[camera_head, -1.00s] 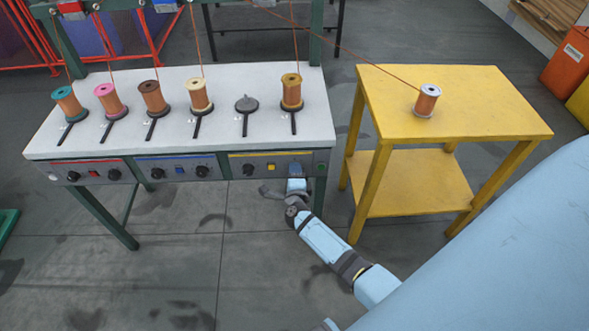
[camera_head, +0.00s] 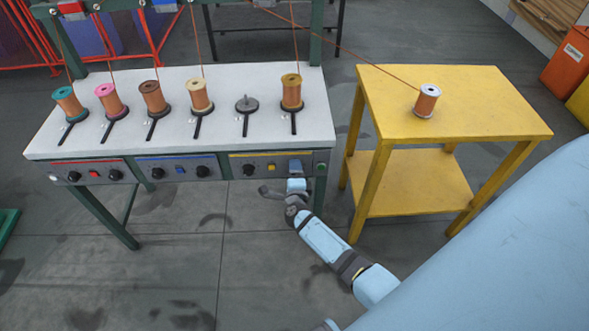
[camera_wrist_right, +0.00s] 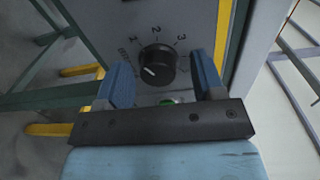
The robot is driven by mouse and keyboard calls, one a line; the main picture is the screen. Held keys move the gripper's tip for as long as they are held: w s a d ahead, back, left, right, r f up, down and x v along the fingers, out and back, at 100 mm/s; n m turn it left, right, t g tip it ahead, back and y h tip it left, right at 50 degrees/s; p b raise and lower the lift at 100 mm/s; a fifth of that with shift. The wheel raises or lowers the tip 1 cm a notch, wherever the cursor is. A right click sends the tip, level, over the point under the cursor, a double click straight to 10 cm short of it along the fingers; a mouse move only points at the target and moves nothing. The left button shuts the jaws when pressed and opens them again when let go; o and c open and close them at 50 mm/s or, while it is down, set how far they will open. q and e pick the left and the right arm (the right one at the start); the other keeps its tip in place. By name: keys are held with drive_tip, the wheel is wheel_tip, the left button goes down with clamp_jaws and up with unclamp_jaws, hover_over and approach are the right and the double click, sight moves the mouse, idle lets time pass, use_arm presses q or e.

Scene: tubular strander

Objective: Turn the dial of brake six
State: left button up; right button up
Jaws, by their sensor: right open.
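The dial of brake six (camera_wrist_right: 158,65) is a round black knob on the grey front panel, seen in the right wrist view. Its white mark points to the lower left, away from the printed numbers above it. My right gripper (camera_head: 295,168) is at the right end of the yellow-striped panel (camera_head: 236,171). Its blue fingers are open, one on each side of the dial, with visible gaps. I cannot tell how deep they reach along it. In the head view the gripper hides this dial. My left gripper is not in view.
Another black dial (camera_head: 249,169) and a yellow switch (camera_head: 271,167) sit left of my gripper. A green button shows between my fingers (camera_wrist_right: 168,101). Several spools stand on the white table (camera_head: 225,80). A yellow stand (camera_head: 480,110) with one spool (camera_head: 427,101) is to the right.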

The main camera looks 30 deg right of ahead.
sight(293, 144)
drive_tip(key=o, duration=0.4)
drive_tip(key=r+p, duration=0.3)
drive_tip(key=w+r+p, duration=0.1)
drive_tip(key=r+p, duration=0.3)
drive_tip(key=w+r+p, duration=0.1)
drive_tip(key=r+p, duration=0.3)
drive_tip(key=shift+d+r, duration=0.15)
drive_tip(key=shift+d, duration=0.15)
drive_tip(key=s+r+p, duration=0.1)
drive_tip(key=r, duration=0.1)
drive_tip(key=s+r+p, duration=0.1)
drive_tip(key=r, duration=0.1)
drive_tip(key=a+r+p, duration=0.1)
drive_tip(key=r+p, duration=0.1)
drive_tip(key=r, duration=0.1)
drive_tip(key=shift+s, duration=0.4)
drive_tip(key=c, duration=0.4)
use_arm(q)
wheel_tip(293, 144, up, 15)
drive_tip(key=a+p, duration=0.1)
drive_tip(key=p, duration=0.1)
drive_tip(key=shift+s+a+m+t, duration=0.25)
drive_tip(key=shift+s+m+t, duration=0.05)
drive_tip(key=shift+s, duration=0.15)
use_arm(e)
drive_tip(key=shift+w+d+r, duration=0.2)
drive_tip(key=shift+w+r, duration=0.25)
drive_tip(key=shift+r, duration=0.25)
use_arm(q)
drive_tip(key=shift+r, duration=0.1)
